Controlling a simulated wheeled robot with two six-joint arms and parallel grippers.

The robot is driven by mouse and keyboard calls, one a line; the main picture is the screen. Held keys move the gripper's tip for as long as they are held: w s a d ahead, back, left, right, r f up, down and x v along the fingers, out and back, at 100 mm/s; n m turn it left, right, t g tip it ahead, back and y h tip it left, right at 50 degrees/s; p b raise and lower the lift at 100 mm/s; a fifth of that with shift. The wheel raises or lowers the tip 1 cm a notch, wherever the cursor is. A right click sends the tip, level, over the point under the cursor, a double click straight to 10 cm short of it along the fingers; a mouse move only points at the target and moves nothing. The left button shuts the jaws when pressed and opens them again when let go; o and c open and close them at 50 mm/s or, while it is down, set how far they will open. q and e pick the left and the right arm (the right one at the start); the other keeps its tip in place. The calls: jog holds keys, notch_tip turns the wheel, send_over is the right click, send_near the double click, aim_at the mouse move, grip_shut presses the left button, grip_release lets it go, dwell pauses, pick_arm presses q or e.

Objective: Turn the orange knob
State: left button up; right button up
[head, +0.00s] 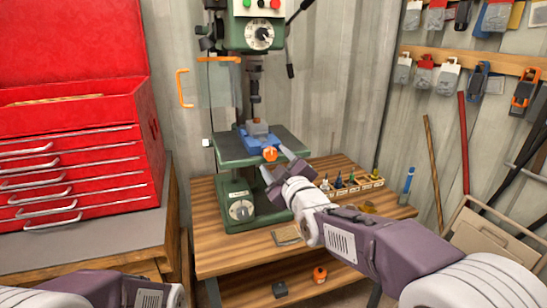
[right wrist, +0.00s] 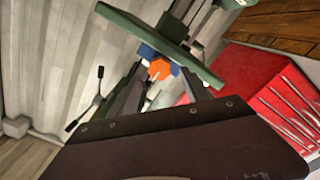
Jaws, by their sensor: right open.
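The orange knob (head: 270,153) is on the front of a blue vise (head: 253,140) that sits on the green table of a drill press (head: 262,38). My right gripper (head: 274,163) is open and empty just in front of the knob, with its fingers pointing toward it. In the right wrist view, the knob (right wrist: 159,68) shows ahead, roughly between the two fingers. A gap seems to remain between fingers and knob; exact contact is hard to tell. Only part of my left arm shows at the lower left of the head view; its gripper is out of frame.
The drill press stands on a wooden workbench (head: 220,258). A rack of small bits (head: 350,183) lies at the right of the bench. A red tool chest (head: 75,165) stands at left. A clear guard with an orange handle (head: 184,88) hangs left of the drill.

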aim_at(271, 155)
jog(key=x, duration=0.4)
jog(key=shift+f, duration=0.1)
grip_shut()
